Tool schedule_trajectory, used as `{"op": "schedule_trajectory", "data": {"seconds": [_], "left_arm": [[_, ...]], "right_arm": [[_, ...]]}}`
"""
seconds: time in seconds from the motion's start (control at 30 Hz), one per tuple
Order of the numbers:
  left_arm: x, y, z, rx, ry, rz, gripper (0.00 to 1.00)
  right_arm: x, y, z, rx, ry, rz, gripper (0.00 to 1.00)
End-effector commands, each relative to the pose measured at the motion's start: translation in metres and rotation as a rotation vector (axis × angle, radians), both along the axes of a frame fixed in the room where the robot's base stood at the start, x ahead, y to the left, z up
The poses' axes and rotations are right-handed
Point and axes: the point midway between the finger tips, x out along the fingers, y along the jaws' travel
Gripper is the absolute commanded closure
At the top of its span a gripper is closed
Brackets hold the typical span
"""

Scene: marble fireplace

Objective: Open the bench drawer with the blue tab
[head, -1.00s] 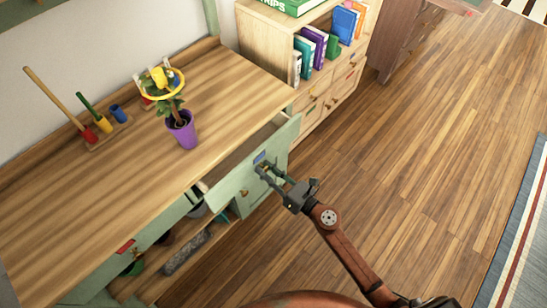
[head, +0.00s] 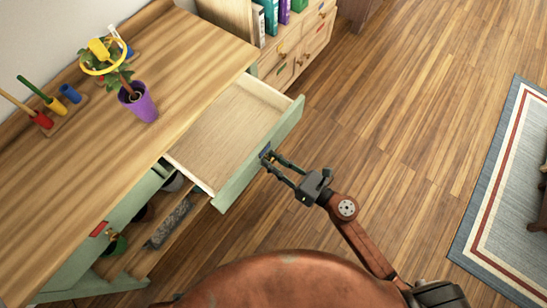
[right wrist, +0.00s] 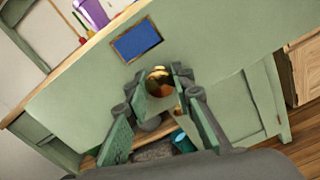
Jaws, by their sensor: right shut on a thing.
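The bench drawer (head: 228,125) is pulled out well beyond the bench front, and its bare wooden inside shows empty in the head view. Its pale green front carries a blue tab (right wrist: 136,40) in a brown frame, seen in the right wrist view above a round brass knob (right wrist: 158,82). My right gripper (head: 268,160) is at the drawer front. In the right wrist view its fingers (right wrist: 160,88) are shut on the knob from both sides. My left gripper is not in view.
The wooden bench top (head: 75,110) holds a purple pot with a plant (head: 138,100) and colored tools. Another bench drawer has a red tab (head: 98,229). A bookcase (head: 300,45) stands behind. The wood floor (head: 400,130) right of the drawer is clear up to a striped rug (head: 490,220).

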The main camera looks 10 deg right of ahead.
Motion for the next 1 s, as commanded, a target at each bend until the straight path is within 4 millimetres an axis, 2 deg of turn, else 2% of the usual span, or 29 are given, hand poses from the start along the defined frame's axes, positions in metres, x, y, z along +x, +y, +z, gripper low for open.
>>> {"op": "schedule_trajectory", "data": {"seconds": [0.13,0.17,0.4,0.77,1.0], "left_arm": [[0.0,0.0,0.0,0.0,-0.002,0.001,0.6],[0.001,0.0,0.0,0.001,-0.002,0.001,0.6],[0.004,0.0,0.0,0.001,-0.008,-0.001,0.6],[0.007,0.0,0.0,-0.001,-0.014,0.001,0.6],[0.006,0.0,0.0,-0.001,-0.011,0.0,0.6]], "right_arm": [[0.001,-0.002,0.001,0.0,-0.002,-0.005,1.0],[0.001,-0.002,0.001,0.0,-0.002,-0.005,0.76],[0.001,-0.001,0.001,0.0,-0.001,-0.003,0.59],[-0.004,-0.005,-0.001,0.0,0.002,-0.004,0.59],[-0.035,-0.033,-0.001,0.0,0.005,-0.004,0.59]]}}
